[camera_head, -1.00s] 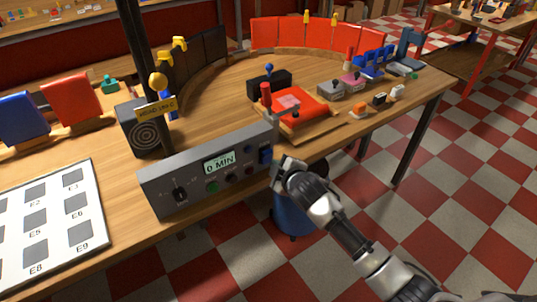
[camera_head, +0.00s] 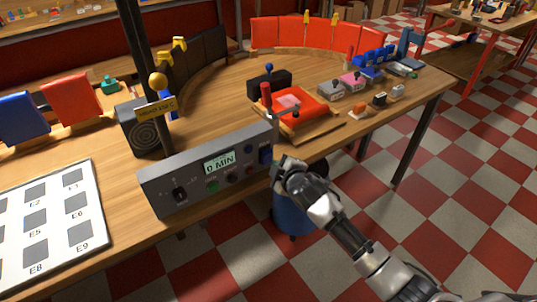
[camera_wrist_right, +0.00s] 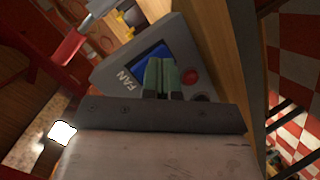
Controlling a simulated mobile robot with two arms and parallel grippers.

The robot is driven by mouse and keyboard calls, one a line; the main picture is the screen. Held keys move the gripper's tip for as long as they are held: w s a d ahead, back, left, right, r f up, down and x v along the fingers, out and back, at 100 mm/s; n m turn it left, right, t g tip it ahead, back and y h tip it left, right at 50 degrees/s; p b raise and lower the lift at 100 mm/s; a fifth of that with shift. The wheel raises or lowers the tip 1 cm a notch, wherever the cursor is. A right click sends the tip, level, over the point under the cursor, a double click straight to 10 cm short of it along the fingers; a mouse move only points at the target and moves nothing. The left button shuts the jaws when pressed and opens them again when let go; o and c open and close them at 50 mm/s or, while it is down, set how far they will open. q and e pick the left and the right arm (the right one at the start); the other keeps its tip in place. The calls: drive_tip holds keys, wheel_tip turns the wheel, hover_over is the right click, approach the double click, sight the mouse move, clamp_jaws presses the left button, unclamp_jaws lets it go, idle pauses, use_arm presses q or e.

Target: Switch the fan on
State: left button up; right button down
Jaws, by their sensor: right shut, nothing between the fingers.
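The grey control panel (camera_head: 205,175) stands on the wooden bench with a display reading 0 MIN. Its blue rocker switch (camera_head: 265,155) is at the right end. In the right wrist view the blue switch (camera_wrist_right: 150,58) sits beside the label FAN (camera_wrist_right: 127,80). My right gripper (camera_head: 280,161) is at the panel's right end. Its green fingertips (camera_wrist_right: 162,73) are together and empty, in front of the blue switch and covering part of it. I cannot tell whether they touch it. My left gripper is not in view.
A red button (camera_wrist_right: 190,76) is close to the fingers. A black box with a round grille (camera_head: 145,134) stands behind the panel's left end. A red-and-wood device (camera_head: 300,108) stands behind its right end. A white marked board (camera_head: 50,225) lies at left.

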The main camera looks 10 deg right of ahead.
idle(0.7)
drive_tip(key=shift+w+a+r, duration=0.15)
drive_tip(key=shift+w+r, duration=0.05)
drive_tip(key=shift+w, duration=0.15)
drive_tip(key=shift+w+a+r+p, duration=0.15)
drive_tip(key=shift+w+r+p, duration=0.05)
drive_tip(key=shift+w+p, duration=0.2)
idle(0.6)
idle(0.4)
drive_tip(key=shift+s+d+f+p, duration=0.15)
drive_tip(key=shift+s+f, duration=0.05)
drive_tip(key=shift+s, duration=0.2)
drive_tip(key=shift+s+d+f+p, duration=0.15)
drive_tip(key=shift+s, duration=0.25)
